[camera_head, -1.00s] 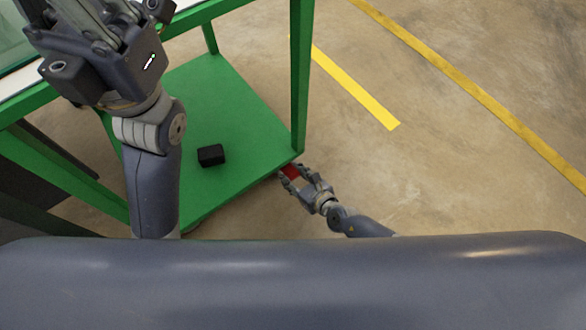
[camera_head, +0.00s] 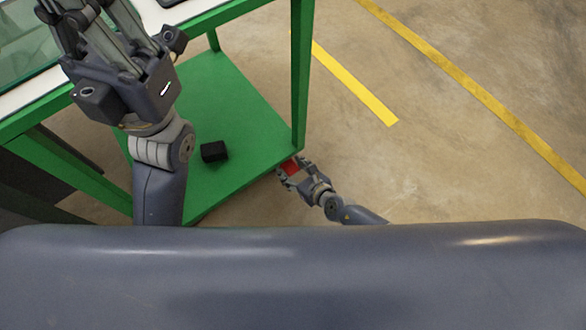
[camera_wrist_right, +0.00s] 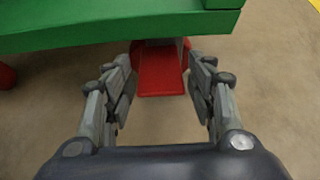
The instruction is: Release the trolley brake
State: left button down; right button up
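The green trolley (camera_head: 240,110) stands on the floor, with its lower shelf and posts in the head view. A red brake pedal (camera_head: 291,167) sticks out under its near right corner. In the right wrist view the pedal (camera_wrist_right: 160,74) lies ahead, under the green shelf edge (camera_wrist_right: 60,35). My right gripper (camera_head: 287,178) is at that corner. Its fingers (camera_wrist_right: 160,100) are open, one on each side of the pedal, with visible gaps and nothing held. My left gripper (camera_head: 85,30) is raised at the upper left, and its fingertips are partly cut off by the frame.
A small black block (camera_head: 214,151) sits on the lower shelf. A glass-walled bin or panel (camera_head: 25,50) is at the upper left. The concrete floor (camera_head: 400,170) with yellow lines is clear to the right. Another red part (camera_wrist_right: 6,76) shows at the wrist view's left edge.

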aim_at(293, 171)
dwell(0.4)
jog(key=shift+s+r, duration=0.25)
jog(key=shift+s, duration=0.15)
jog(key=shift+s+d+r, duration=0.4)
jog(key=shift+s+d, duration=0.15)
jog(key=shift+d, duration=0.15)
jog(key=shift+s+d+r, duration=0.15)
jog(key=shift+s+r, duration=0.3)
jog(key=shift+s+d+r, duration=0.25)
jog(key=shift+s+d, duration=0.2)
jog(key=shift+v, duration=1.35)
